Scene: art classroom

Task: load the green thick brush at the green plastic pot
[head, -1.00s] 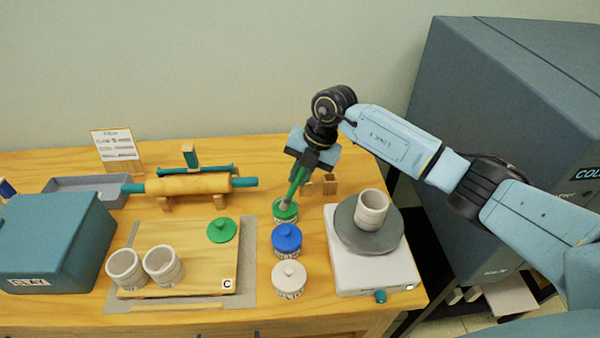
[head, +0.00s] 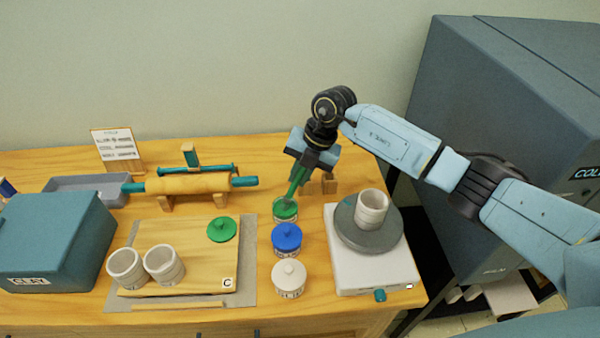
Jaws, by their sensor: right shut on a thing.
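The green plastic pot (head: 285,211) stands at the back of a row of three pots, with its top open. The green thick brush (head: 296,181) is held tilted by my right gripper (head: 305,161), which is shut on its handle above the pot. The brush's lower end is at the pot's mouth; how deep it reaches inside cannot be told. A green lid (head: 222,229) lies on the wooden board to the left. My left gripper is not in view.
A blue lidded pot (head: 287,240) and a white lidded pot (head: 289,278) stand in front. A cup (head: 371,209) sits on the wheel (head: 368,236) at right. Two cups (head: 164,265) stand on the board (head: 200,287). A rolling pin (head: 190,184) lies behind.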

